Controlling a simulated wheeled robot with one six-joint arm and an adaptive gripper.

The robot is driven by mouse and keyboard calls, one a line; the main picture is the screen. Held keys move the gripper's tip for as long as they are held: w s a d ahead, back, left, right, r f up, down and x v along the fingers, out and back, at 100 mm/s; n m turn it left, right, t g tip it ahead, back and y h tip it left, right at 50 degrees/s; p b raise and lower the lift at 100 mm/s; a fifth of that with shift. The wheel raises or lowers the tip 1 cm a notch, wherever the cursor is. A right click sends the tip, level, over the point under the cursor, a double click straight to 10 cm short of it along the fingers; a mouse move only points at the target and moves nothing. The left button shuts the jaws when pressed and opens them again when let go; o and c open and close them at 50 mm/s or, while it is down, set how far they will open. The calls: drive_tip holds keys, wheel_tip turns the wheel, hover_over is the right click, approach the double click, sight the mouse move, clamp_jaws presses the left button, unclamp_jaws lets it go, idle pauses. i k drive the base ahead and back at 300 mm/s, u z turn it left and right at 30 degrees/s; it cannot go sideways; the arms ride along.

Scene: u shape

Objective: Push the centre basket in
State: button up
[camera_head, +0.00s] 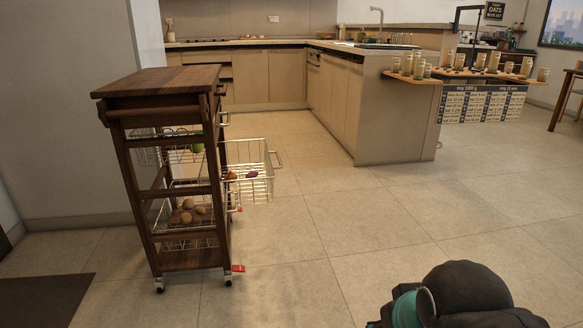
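A dark wooden kitchen trolley (156,82) on casters stands at the left of the head view. Its centre wire basket (262,190) sticks out to the right, past the trolley's frame. A handle (277,159) is at its outer end, and small reddish items (251,174) lie inside. An upper basket (146,156) with a green item (197,148) and a lower basket (182,243) with several brown, potato-like items (193,208) sit within the frame, partly hidden by its rails. My gripper is not in view; only a black and teal part of my arm shows at bottom right.
Open tiled floor (300,230) lies right of the trolley. A wall (70,110) stands close behind it. Kitchen cabinets (345,105) and a counter with a shelf of jars (458,77) stand farther back. A dark mat (40,295) lies at front left.

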sight(244, 170)
drive_tip(key=z, duration=0.5)
drive_tip(key=i, duration=1.45)
drive_tip(key=u, duration=0.35)
drive_tip(key=i, duration=1)
drive_tip(key=u, duration=1.2)
drive_tip(key=i, duration=0.35)
drive_tip(key=z, duration=1.25)
drive_tip(key=k, duration=0.55)
drive_tip(key=u, duration=1.5)
